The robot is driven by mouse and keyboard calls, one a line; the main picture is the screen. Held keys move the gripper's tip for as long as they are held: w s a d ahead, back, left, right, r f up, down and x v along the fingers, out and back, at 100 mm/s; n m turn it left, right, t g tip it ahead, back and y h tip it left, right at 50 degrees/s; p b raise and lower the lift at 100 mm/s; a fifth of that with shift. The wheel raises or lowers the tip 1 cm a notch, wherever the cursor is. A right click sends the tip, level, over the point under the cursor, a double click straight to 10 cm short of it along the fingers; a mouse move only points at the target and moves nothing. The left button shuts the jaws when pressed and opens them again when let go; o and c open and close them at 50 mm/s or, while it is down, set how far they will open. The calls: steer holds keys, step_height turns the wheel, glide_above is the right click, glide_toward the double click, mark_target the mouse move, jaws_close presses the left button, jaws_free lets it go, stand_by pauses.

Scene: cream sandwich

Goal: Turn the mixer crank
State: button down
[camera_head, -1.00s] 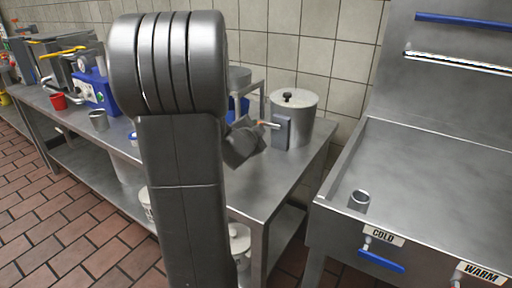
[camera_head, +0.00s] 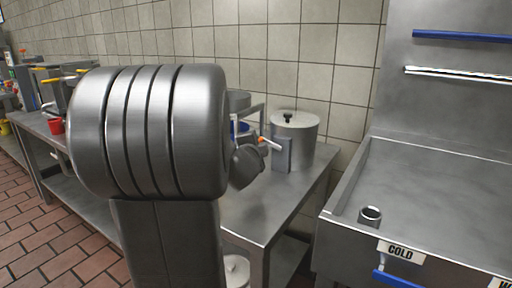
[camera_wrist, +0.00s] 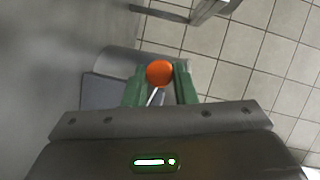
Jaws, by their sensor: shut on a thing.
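The mixer is a grey metal cylinder (camera_head: 303,143) with a lid and a black knob on top. It stands at the right end of the steel table. A grey box on its side carries the crank, a thin metal rod (camera_head: 276,146) ending in an orange knob (camera_head: 263,139). In the wrist view the orange knob (camera_wrist: 160,72) sits between the green fingers of my gripper (camera_wrist: 160,88), which is shut on it. In the head view my gripper (camera_head: 246,166) is beside the box, partly hidden by my arm.
The steel table (camera_head: 262,212) is bare in front of the mixer. A red cup (camera_head: 56,125) and machines stand farther left. A tiled wall is behind.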

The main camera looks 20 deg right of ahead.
steer(key=c, duration=1.2)
jaws_free()
steer(key=shift+o, duration=0.2)
steer(key=p+v, duration=0.4)
steer(key=v, duration=1)
steer(key=shift+f, duration=0.1)
